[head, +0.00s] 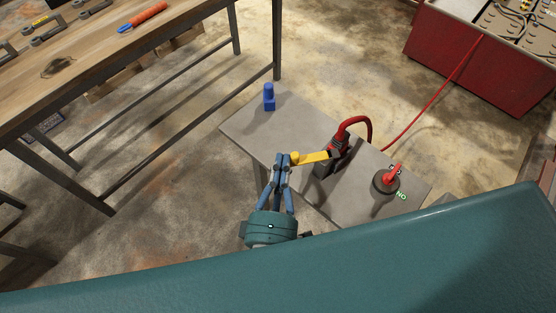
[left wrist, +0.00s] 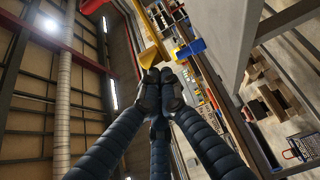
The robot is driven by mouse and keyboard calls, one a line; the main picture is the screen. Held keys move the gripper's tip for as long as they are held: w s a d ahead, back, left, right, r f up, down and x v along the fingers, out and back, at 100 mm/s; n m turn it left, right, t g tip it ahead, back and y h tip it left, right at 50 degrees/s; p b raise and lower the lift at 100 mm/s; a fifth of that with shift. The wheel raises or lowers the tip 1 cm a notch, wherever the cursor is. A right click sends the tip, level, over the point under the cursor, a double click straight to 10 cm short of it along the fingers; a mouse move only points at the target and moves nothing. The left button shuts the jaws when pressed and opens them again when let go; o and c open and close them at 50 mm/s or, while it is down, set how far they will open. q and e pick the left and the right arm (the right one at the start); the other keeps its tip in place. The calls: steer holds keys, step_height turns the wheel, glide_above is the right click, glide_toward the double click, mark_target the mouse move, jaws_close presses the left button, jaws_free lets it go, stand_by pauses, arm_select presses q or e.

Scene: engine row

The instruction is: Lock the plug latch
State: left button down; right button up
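The yellow latch lever (head: 315,157) sticks out to the left from the dark plug (head: 328,165) on the grey table; a thick red cable loops up from the plug. My left gripper (head: 283,158) has its blue fingers drawn together, right beside the rounded free end of the lever. In the left wrist view the closed fingertips (left wrist: 160,80) are just below the end of the yellow lever (left wrist: 147,35), with nothing visible between them. I cannot tell whether they touch the lever. My right gripper is not in view.
The grey table (head: 245,125) carries a blue peg-like piece (head: 269,98) and a round base with a red handle (head: 391,176) near green lettering. A wooden workbench (head: 90,55) stands at the left. A red cabinet (head: 475,70) is at the upper right, with a thin red cable.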

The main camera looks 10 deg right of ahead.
arm_select(q)
steer(key=shift+s+d+f, duration=0.1)
steer(key=shift+s+d, duration=0.3)
steer(key=shift+s, duration=0.1)
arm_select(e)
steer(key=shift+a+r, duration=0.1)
arm_select(q)
steer(key=shift+s+d, duration=0.1)
steer(key=shift+s, duration=0.4)
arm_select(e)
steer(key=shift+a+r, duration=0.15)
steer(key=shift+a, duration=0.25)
arm_select(q)
steer(key=shift+s+p, duration=0.15)
steer(key=shift+p, duration=0.15)
steer(key=shift+s+d, duration=0.2)
steer(key=shift+d, duration=0.1)
steer(key=shift+s, duration=0.1)
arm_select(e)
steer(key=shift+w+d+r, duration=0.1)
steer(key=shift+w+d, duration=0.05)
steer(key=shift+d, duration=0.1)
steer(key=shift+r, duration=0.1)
